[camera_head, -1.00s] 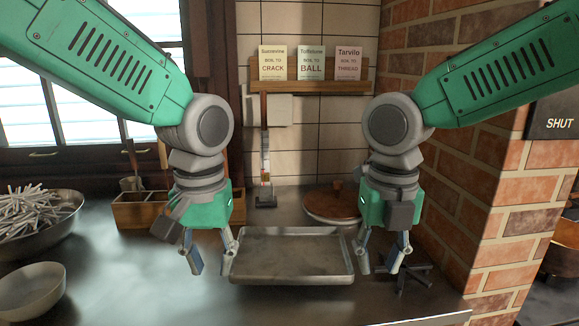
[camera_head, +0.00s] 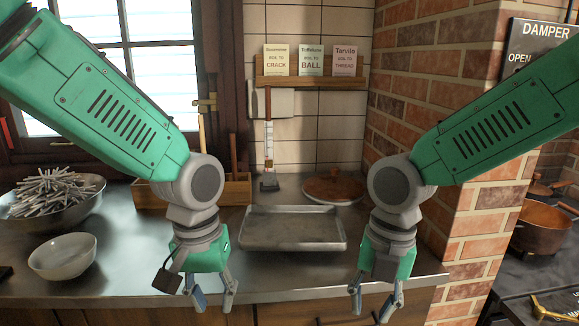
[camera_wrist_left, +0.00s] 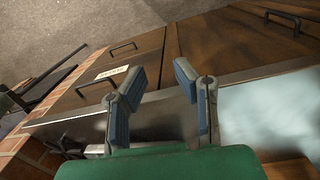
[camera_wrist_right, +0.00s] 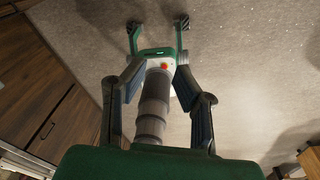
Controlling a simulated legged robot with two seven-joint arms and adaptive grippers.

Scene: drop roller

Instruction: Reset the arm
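My left gripper (camera_head: 212,300) hangs fingers-down near the front edge of the metal counter, left of the grey tray. Its fingers are apart with nothing between them, as the left wrist view (camera_wrist_left: 160,90) also shows. My right gripper (camera_head: 374,308) hangs fingers-down at the counter's front edge, right of the tray. Its fingers are apart and empty in the right wrist view (camera_wrist_right: 160,85). Both arms are bent with the forearms raised to the sides.
The grey tray (camera_head: 293,243) lies on the counter (camera_head: 130,270). A brick pillar (camera_head: 470,190) rises at right.

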